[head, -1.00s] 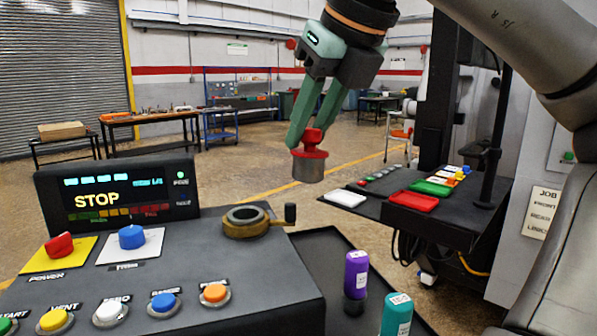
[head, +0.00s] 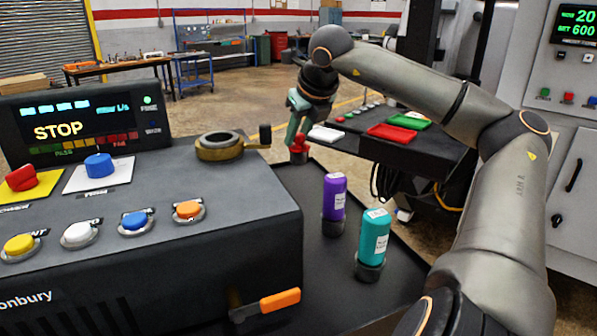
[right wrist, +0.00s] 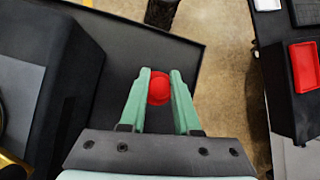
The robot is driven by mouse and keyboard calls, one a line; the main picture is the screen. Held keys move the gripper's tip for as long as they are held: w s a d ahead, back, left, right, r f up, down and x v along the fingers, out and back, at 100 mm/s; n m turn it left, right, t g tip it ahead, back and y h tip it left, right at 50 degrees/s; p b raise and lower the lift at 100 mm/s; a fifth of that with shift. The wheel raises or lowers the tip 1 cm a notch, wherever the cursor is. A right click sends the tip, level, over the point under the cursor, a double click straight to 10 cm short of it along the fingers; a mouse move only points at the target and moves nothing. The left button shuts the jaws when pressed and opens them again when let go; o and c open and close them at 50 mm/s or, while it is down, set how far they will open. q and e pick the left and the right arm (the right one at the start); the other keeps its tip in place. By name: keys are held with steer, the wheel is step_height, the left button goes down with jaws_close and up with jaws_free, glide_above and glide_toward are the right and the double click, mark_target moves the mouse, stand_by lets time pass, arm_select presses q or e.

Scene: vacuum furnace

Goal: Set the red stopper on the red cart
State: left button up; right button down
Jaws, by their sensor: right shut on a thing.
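The red stopper (head: 299,148) has a red top and a grey lower part. My right gripper (head: 297,134) is shut on its top and holds it near the far corner of the black tray, beside the instrument box. In the right wrist view the red top (right wrist: 160,88) sits between the green fingers of my right gripper (right wrist: 160,74). I cannot tell whether the stopper touches the tray. No clear red cart shows; a red cabinet (head: 279,46) stands far back, and a red tray (head: 392,132) lies on the black side table. My left gripper is not in view.
The instrument box (head: 230,220) with buttons and a brass ring (head: 219,146) stands at left. A purple bottle (head: 334,195) and a teal bottle (head: 374,238) stand on the black tray (head: 305,190). Open floor separates the tray from the side table (head: 420,150).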

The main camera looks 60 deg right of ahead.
mark_target(298, 164)
step_height(298, 164, down, 3)
steer(key=shift+b, duration=0.45)
steer(key=shift+f+b, duration=1.05)
steer(key=shift+f, duration=0.9)
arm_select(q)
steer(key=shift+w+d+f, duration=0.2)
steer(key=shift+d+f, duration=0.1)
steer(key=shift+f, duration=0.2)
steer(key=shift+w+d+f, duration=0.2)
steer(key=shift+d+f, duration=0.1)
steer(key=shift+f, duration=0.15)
arm_select(e)
steer(key=c, duration=1.1)
jaws_free()
steer(key=shift+f, duration=0.15)
steer(key=shift+o, duration=0.9)
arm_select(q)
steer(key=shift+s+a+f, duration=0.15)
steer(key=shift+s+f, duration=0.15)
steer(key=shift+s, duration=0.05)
arm_select(e)
steer(key=o, duration=0.3)
